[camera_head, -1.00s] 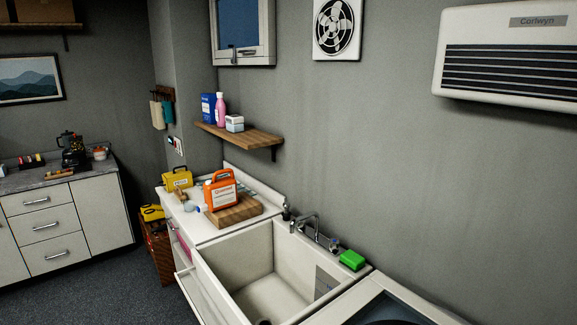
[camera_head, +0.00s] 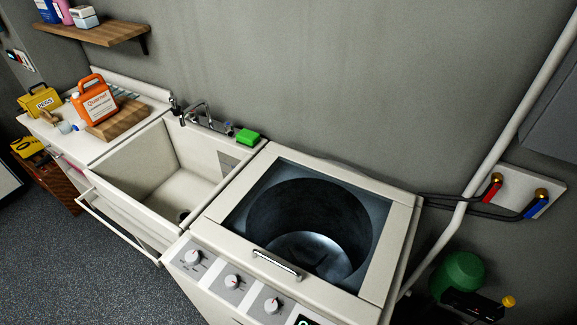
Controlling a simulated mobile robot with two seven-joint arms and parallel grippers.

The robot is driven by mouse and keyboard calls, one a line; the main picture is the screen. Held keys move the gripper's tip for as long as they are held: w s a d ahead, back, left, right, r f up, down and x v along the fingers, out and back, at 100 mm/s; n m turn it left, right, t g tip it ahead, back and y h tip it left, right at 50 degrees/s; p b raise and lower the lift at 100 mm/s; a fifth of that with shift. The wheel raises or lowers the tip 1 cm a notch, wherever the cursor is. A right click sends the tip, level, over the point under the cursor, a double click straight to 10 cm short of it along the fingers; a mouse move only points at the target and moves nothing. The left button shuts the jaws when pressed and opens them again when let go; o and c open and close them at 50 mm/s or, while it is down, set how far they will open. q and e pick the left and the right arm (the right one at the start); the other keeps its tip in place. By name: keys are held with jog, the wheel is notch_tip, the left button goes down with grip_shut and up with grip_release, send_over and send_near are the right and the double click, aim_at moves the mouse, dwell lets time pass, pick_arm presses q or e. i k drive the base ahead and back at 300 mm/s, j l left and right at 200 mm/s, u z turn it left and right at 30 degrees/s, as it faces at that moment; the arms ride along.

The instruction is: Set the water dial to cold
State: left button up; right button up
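A white top-loading washer (camera_head: 402,235) stands right of the sink, its drum visible through the top opening or clear lid. Its slanted front panel carries a row of dials: a left dial (camera_head: 192,257), a middle dial (camera_head: 232,282) and a right dial (camera_head: 271,305). A dark display (camera_head: 303,321) with green marks is cut by the bottom edge. The dial labels are too small to read, so I cannot tell which one is the water dial or its setting. Neither gripper is in view.
The sink (camera_head: 150,158) has a faucet (camera_head: 205,112) and a green sponge (camera_head: 247,136). A handle (camera_head: 277,264) sits at the washer's front edge. Red (camera_head: 493,190) and blue (camera_head: 537,204) wall valves and a green round object (camera_head: 460,272) are at right. Floor at lower left is clear.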

aim_at(232, 282)
jog(key=j+u, duration=0.1)
jog(key=u, duration=0.35)
jog(key=i+l+u, duration=0.15)
jog(key=u, duration=0.25)
jog(key=i+l+u, duration=0.25)
jog(key=u, duration=0.2)
